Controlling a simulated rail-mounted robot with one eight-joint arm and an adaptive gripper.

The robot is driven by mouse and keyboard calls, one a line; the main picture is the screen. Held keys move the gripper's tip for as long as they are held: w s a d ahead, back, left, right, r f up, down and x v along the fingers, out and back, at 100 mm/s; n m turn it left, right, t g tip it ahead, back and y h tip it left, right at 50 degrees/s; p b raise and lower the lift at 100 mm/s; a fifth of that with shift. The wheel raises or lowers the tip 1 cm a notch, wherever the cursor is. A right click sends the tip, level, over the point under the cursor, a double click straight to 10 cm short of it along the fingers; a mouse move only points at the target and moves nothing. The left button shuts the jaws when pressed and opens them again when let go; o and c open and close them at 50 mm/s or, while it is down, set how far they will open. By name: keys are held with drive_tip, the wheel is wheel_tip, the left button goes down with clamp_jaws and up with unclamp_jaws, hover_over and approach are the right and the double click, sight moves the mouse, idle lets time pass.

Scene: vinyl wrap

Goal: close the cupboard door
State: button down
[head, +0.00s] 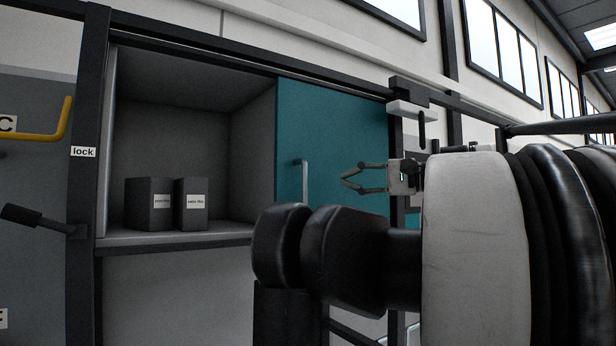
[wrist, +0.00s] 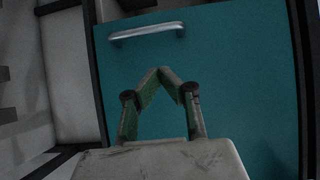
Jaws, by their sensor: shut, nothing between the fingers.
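The cupboard (head: 172,75) has its left part open, and its inside shows. The teal door (head: 335,120) covers the right part; it looks flat along the cupboard front, like a sliding panel. Its silver bar handle (head: 304,182) stands upright near the door's left edge. My gripper (head: 343,181) is in front of the door, to the right of the handle, with its fingertips together and empty. In the wrist view the tips (wrist: 162,72) point at the teal door (wrist: 240,95), apart from the handle (wrist: 146,31). The gap between the tips and the door surface is hard to judge.
Two dark labelled boxes (head: 148,204) (head: 191,205) stand on the cupboard shelf. A black lever (head: 35,218) and a yellow handle (head: 62,125) are further left. The space before the opening looks clear.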

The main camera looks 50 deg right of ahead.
drive_tip(key=w+a+p, duration=0.1)
drive_tip(key=w+a, duration=0.3)
drive_tip(key=w, duration=0.1)
drive_tip(key=shift+w+a, duration=0.1)
drive_tip(key=shift+a, duration=0.3)
